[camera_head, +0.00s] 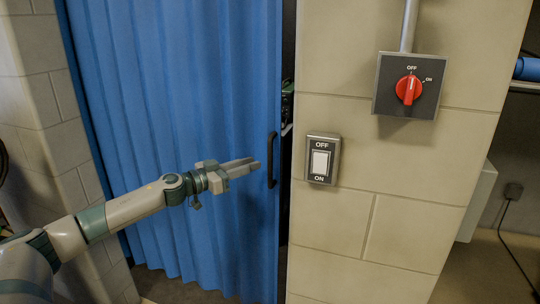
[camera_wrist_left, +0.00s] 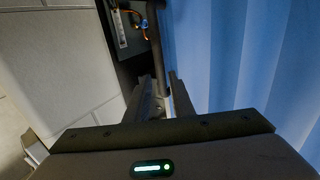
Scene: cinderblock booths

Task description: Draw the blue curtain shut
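The blue curtain (camera_head: 190,110) hangs in folds from the left wall nearly to the block pillar, leaving a narrow dark gap. It fills the right of the left wrist view (camera_wrist_left: 240,60). A dark upright handle (camera_head: 271,160) is on its right edge. In the left wrist view the handle (camera_wrist_left: 156,50) runs down toward the space between the fingers. My right gripper is not in view.
The block pillar (camera_head: 340,225) stands close to the right of the handle. It carries a white rocker switch (camera_head: 320,162) and a red rotary switch (camera_head: 409,90). Equipment shows through the dark gap (camera_wrist_left: 125,30). A block wall (camera_head: 45,90) bounds the left.

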